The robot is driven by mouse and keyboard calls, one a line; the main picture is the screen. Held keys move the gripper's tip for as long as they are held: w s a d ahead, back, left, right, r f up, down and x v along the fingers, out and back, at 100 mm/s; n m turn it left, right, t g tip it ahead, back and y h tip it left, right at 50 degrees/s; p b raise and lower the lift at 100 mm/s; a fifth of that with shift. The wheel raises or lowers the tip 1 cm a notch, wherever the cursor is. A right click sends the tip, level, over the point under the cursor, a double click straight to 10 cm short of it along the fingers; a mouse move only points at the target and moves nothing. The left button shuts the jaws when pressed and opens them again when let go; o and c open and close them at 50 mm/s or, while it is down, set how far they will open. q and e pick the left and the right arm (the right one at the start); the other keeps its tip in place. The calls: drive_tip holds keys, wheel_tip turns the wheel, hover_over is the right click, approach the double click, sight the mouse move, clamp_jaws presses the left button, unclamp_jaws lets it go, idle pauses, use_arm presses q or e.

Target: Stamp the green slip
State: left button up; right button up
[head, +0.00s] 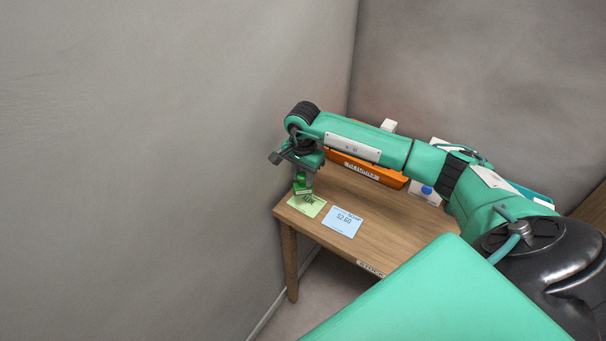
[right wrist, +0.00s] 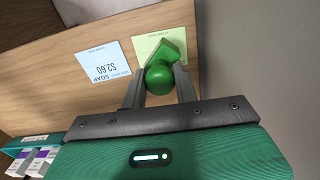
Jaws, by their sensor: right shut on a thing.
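The green slip (head: 311,209) lies on the left end of the wooden table, and dark marking shows on it beside the stamp. It also shows in the right wrist view (right wrist: 146,45). My right gripper (head: 302,177) points down over the slip's far edge. Its fingers, also in the right wrist view (right wrist: 159,88), are shut on the round knob of a green stamp (right wrist: 159,77). The stamp (head: 302,188) covers part of the slip in both views; I cannot tell whether its base touches the paper. My left gripper is not in view.
A blue soap slip (head: 345,221) lies right of the green one. The wooden table (head: 390,225) has a labelled front edge. An orange labelled container (head: 368,172) and a white item with a blue dot (head: 426,191) stand behind. Grey walls close in left and behind.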

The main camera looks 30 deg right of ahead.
sight(304, 192)
drive_tip(key=shift+d+f, duration=0.1)
drive_tip(key=shift+f, duration=0.55)
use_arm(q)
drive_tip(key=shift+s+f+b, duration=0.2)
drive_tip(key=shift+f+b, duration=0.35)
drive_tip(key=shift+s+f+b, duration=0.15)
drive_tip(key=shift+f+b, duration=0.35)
use_arm(e)
drive_tip(key=shift+f, duration=2.4)
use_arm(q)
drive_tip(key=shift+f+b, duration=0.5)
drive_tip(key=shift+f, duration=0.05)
use_arm(e)
drive_tip(key=shift+f, duration=0.55)
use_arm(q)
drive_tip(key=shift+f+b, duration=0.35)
use_arm(e)
drive_tip(key=shift+s+f, duration=0.1)
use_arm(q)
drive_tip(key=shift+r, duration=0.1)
use_arm(e)
drive_tip(key=shift+r+p, duration=1.3)
drive_tip(key=shift+r, duration=2.25)
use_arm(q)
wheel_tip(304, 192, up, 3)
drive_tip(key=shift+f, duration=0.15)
